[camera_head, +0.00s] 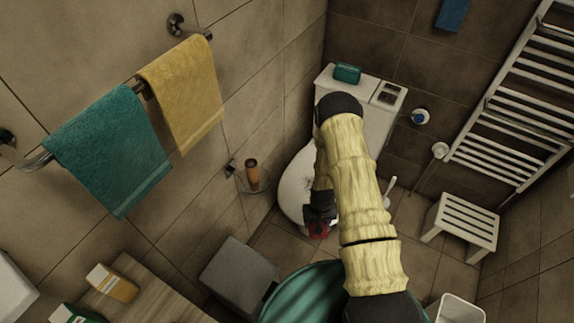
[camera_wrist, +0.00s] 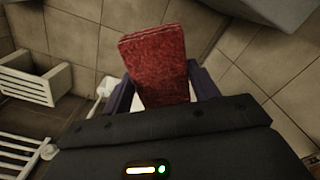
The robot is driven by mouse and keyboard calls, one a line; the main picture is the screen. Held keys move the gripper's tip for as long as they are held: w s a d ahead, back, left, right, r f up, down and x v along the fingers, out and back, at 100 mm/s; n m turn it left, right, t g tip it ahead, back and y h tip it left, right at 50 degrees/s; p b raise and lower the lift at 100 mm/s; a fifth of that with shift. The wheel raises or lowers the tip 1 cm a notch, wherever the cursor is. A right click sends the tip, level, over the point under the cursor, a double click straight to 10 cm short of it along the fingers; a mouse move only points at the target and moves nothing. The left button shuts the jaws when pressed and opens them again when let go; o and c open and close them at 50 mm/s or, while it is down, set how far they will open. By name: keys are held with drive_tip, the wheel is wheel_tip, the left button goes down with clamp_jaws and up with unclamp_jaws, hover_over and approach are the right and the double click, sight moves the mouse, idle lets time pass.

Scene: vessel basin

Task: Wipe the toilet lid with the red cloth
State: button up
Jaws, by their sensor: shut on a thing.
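The red cloth (camera_wrist: 158,62) is held between the fingers of my gripper (camera_wrist: 157,88) in the wrist view, standing out past the fingertips. In the head view my gripper (camera_head: 319,214) is at the front part of the white toilet lid (camera_head: 296,187), with a small part of the red cloth (camera_head: 317,231) showing below it. My arm hides much of the toilet. I cannot tell whether the cloth touches the lid.
A green box (camera_head: 347,73) sits on the toilet tank (camera_head: 391,125). Teal (camera_head: 110,150) and yellow (camera_head: 182,92) towels hang at left. A white stool (camera_head: 462,224) stands at right, and a grey bin (camera_head: 240,275) in front.

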drive_tip(key=shift+w+a, duration=0.15)
drive_tip(key=shift+w, duration=0.15)
drive_tip(key=shift+s, duration=0.1)
